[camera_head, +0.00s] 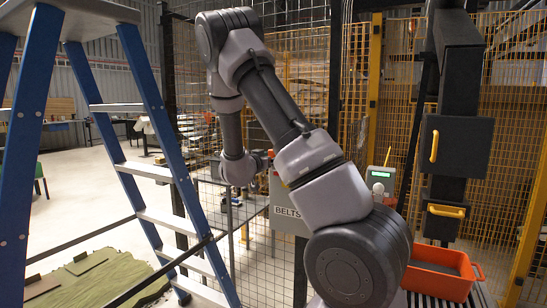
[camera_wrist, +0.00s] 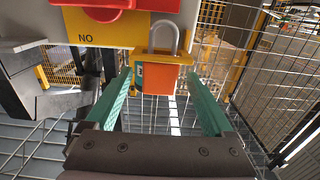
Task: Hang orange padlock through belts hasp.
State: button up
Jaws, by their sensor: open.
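In the wrist view the orange padlock (camera_wrist: 160,75) is upright, its grey shackle loop pointing up beside the yellow plate (camera_wrist: 95,28) under a red switch handle (camera_wrist: 100,8). I cannot tell whether the shackle passes through a hasp. My gripper (camera_wrist: 158,82) is open, its two green fingers on either side of the padlock body; contact is unclear. In the head view my gripper (camera_head: 264,160) is small, beside the grey box labelled BELTS (camera_head: 291,212). My arm hides part of that box, and the padlock cannot be made out there.
Wire mesh fencing (camera_head: 245,215) stands around the box. A blue stepladder (camera_head: 165,140) is at left. An orange crate (camera_head: 437,278) and a dark cabinet with yellow handles (camera_head: 455,150) are at right. Open floor (camera_head: 75,205) shows beyond the ladder.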

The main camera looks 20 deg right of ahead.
jog(key=v, duration=0.9)
jog(key=s+a+r+n+y, duration=0.3)
jog(key=s+a+r+y, duration=0.75)
jog(key=y, duration=0.55)
jog(key=s+d+r+n+g, duration=0.1)
jog(key=s+r+n+g, duration=0.1)
jog(key=s, duration=1.7)
jog(key=shift+s+n+g, duration=0.3)
jog(key=shift+n+g, duration=0.3)
jog(key=shift+g, duration=0.4)
jog(key=shift+r, duration=0.1)
